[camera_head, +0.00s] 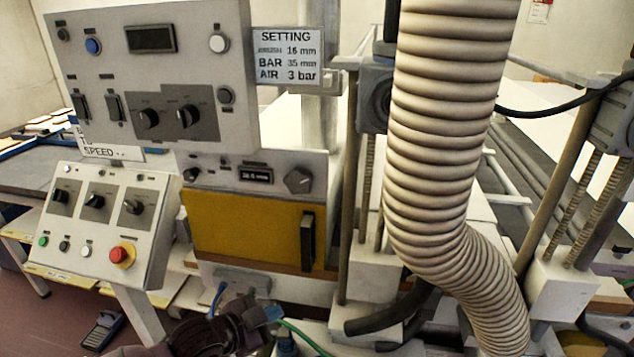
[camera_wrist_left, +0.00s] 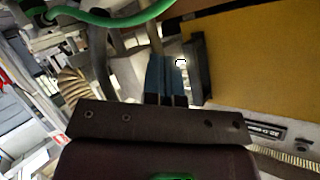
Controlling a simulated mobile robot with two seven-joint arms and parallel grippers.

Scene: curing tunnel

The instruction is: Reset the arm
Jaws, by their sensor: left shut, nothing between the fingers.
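My left gripper (camera_head: 270,315) is low in the head view, in front of the machine and below its yellow door (camera_head: 245,230). Its dark wrist comes in from the bottom edge. In the left wrist view its two blue fingers (camera_wrist_left: 166,75) lie close together, shut and empty. The dark door handle (camera_wrist_left: 197,68) and the yellow door fill the right of that view, with the fingers just left of the handle. The image does not make clear how far apart they are. My right gripper is not in view.
A large ribbed hose (camera_head: 440,130) hangs right of the door. A tilted control box (camera_head: 100,220) with a red emergency button (camera_head: 122,254) stands at the left. A green cable (camera_wrist_left: 110,20) passes near my left gripper. A foot pedal (camera_head: 103,331) lies on the floor.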

